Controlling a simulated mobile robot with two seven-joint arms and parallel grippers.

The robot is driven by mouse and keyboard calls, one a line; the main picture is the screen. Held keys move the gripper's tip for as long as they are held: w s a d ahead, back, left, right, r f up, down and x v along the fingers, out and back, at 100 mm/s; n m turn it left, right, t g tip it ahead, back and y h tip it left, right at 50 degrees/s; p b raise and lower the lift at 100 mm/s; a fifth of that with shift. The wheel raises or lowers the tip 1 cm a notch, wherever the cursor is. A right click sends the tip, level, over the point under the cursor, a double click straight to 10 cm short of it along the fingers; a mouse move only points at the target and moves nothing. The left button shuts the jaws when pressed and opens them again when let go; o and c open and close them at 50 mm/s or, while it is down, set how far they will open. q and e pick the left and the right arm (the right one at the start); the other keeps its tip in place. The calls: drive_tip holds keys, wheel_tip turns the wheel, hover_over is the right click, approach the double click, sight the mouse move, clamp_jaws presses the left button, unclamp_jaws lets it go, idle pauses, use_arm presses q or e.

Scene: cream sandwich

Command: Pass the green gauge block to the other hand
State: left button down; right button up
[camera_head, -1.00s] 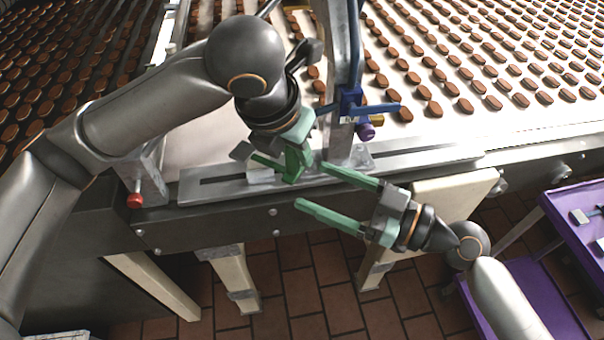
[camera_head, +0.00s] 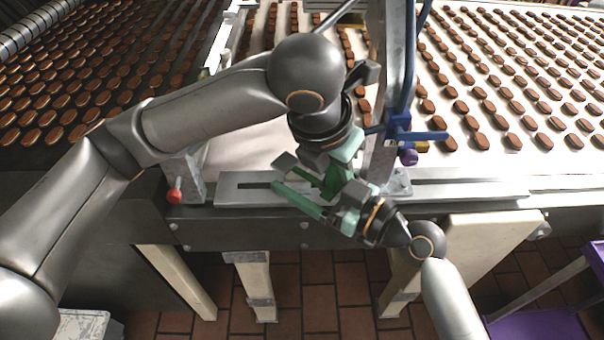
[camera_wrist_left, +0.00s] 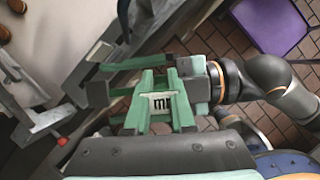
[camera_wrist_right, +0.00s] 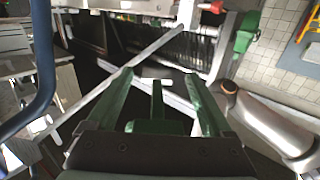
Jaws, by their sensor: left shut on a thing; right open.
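The green gauge block (camera_head: 333,184) is in my left gripper (camera_head: 331,176), just in front of the conveyor's metal edge. In the left wrist view the block (camera_wrist_left: 161,103) shows a pale plate with dark lettering. My left gripper is shut on it. My right gripper (camera_head: 288,178) is open and comes in from the right, with its fingers pointing left around the block. In the right wrist view the block (camera_wrist_right: 157,104) stands between the two open fingers, with gaps on both sides. The left gripper partly hides the right gripper's far finger in the head view.
The conveyor's slotted metal rail (camera_head: 460,192) runs just behind the grippers. A metal post with a blue clamp (camera_head: 405,133) and purple knob (camera_head: 409,157) stands close by. A red knob (camera_head: 174,196) is at the left. A purple cart (camera_head: 540,325) stands at lower right.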

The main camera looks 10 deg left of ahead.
clamp_jaws()
use_arm(q)
drive_tip(key=c, duration=0.8)
unclamp_jaws()
drive_tip(key=shift+o, duration=0.6)
drive_tip(key=shift+s+d, duration=0.1)
drive_tip(key=shift+d, duration=0.05)
drive_tip(key=shift+s, duration=0.1)
